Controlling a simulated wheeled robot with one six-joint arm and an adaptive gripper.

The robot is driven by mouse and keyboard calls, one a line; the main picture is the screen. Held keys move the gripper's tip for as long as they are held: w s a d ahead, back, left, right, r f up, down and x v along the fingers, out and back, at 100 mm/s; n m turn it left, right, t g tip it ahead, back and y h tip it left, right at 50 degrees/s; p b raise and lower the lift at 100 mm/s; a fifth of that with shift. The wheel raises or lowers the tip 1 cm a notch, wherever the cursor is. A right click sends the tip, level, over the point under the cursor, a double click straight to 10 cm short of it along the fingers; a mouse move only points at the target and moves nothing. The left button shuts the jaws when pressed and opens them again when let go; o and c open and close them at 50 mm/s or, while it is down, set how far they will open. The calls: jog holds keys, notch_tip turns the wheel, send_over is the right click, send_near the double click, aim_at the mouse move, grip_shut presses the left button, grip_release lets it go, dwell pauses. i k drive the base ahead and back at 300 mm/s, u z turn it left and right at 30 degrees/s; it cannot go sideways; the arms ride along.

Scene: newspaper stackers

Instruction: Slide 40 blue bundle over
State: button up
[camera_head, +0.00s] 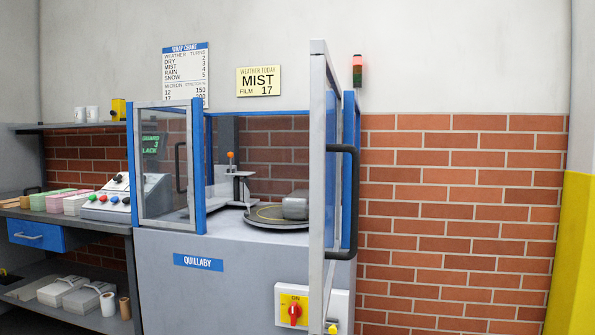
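I see no bundle that is clearly blue and no label reading 40. Bundles in green, pink and pale colours (62,201) lie in a row on the left bench. A grey rounded thing (296,208) sits on the dark round turntable (262,219) inside the blue-framed machine (215,262), partly hidden behind the door frame. My gripper is not in view.
The machine's glazed door (320,170) stands open towards me. A red knob (295,312) is on a yellow plate. A control box (127,198) with coloured buttons stands on the bench (80,219). Pale packs (68,291) lie on the lower shelf. A stack light (357,70) glows red.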

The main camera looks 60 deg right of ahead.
aim_at(296, 205)
jog(key=z, duration=0.7)
jog(key=i, duration=1)
jog(key=z, duration=1.4)
jog(key=i, duration=0.45)
jog(key=z, duration=0.35)
